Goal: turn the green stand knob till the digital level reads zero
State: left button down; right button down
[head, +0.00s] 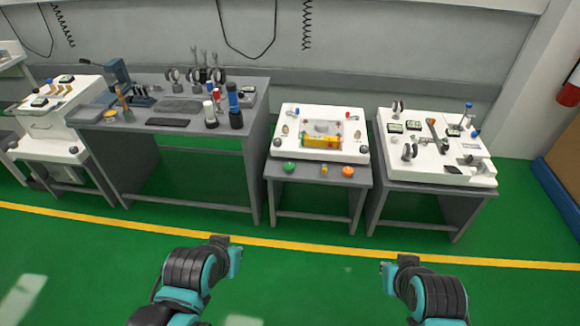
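The green stand knob (289,167) is at the left of the front edge of the middle stand (275,195), below its white top. A yellow and orange bar-shaped device (322,140), which looks like the digital level, lies on the white top. Its reading is too small to make out. My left gripper (236,260) is low in the picture, in front of the stand and apart from the knob. My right gripper (388,277) is lower right, also apart from everything. Neither gripper visibly holds anything; their fingers are too small to judge.
An orange knob (348,171) and a small yellow part (324,169) share the stand's front edge. A grey bench (180,90) with tools and bottles stands left, a white-topped cart (435,172) right. The green floor before them is clear, crossed by a yellow line (300,246).

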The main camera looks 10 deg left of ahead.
aim_at(289, 167)
jog(key=i+j+z, duration=0.25)
jog(key=i+j, duration=0.2)
jog(key=i, duration=0.25)
jog(key=i+j+z, duration=0.3)
jog(key=i+j, duration=0.3)
